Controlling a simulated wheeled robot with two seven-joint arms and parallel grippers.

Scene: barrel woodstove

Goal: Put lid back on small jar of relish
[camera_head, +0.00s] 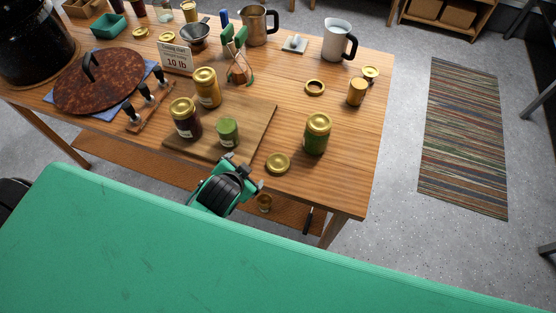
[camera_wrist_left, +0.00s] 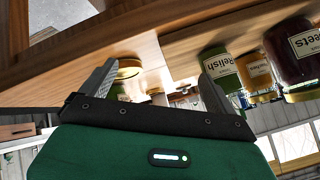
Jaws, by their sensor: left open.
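The small relish jar (camera_head: 228,132) is green and stands without a lid on the front right of the wooden board. Its label reads "Relish" in the left wrist view (camera_wrist_left: 222,70). A gold lid (camera_head: 278,163) lies flat on the table near the front edge, right of the board. A gold round shape, apparently this lid, shows beside one finger in the left wrist view (camera_wrist_left: 128,70). My left gripper (camera_head: 253,175) is open and empty at the table's front edge, between the jar and the lid and apart from both. My right gripper is not in view.
A beets jar (camera_head: 186,118) and an amber jar (camera_head: 207,88) stand on the board (camera_head: 258,127). A taller gold-lidded green jar (camera_head: 316,135) stands behind the lid. A gold ring (camera_head: 315,88) and small amber jar (camera_head: 356,92) are farther back. The right front table corner is clear.

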